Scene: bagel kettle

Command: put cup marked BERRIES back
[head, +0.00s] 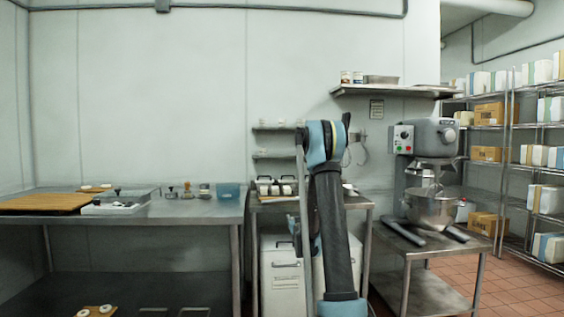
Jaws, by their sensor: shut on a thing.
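My arm (330,220) rises in the middle of the head view, and its bent upper part stands in front of the wall shelves and the small steel table. My gripper cannot be made out; it seems hidden behind the arm. No cup marked BERRIES can be picked out, as no lettering is readable. A few small white containers (275,190) with dark parts stand on the small steel table (255,206).
A long steel table (190,212) at left holds a wooden board (45,202), a tray (115,209), small jars and a blue tub (228,191). A mixer (432,165) stands at right on a low table (400,250). White bins (283,275) fill the space below the small table.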

